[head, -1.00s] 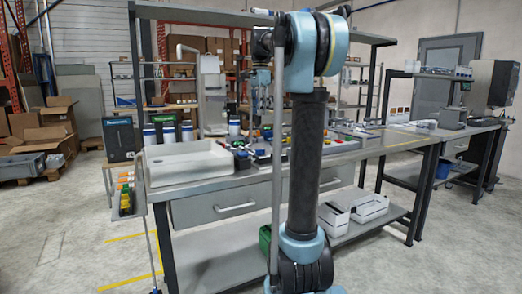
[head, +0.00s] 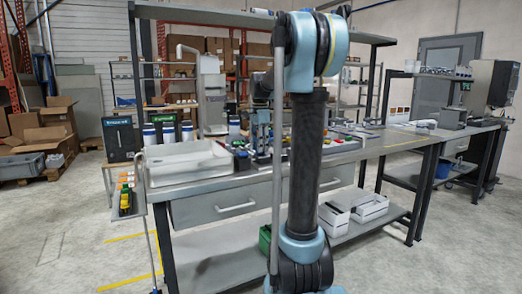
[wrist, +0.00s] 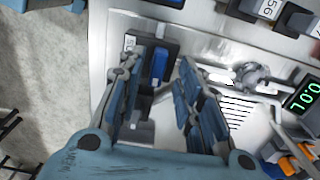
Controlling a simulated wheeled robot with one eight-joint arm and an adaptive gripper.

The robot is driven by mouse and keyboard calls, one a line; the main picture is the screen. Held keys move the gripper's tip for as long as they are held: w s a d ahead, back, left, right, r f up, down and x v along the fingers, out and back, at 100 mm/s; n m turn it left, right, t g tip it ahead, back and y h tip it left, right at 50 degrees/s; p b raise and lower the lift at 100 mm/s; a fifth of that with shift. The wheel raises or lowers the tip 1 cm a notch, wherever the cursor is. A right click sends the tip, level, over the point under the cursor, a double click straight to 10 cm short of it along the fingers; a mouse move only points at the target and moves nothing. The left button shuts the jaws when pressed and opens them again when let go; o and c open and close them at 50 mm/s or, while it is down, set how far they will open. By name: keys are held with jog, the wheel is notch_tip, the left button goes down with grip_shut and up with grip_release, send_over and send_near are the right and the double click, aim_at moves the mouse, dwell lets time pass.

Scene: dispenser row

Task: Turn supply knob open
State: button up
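My gripper (wrist: 161,68) is open in the wrist view, one finger on each side of a blue upright handle (wrist: 160,62) on a dark block. This handle looks like the supply knob, but its label is partly hidden by my left finger. I see a gap between the handle and the right finger; whether the left finger touches it I cannot tell. In the head view my gripper (head: 263,138) is low over the bench, partly hidden by my arm, and the knob cannot be made out there.
A metal fitting (wrist: 254,76) and a green digital display (wrist: 302,94) are right of the gripper. Numbered dark blocks (wrist: 268,8) stand at the top. A white tray (head: 185,165) sits on the bench's left end.

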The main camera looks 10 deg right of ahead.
jog(key=shift+f, duration=0.75)
jog(key=shift+c, duration=0.4)
grip_shut()
jog(key=shift+r, duration=0.1)
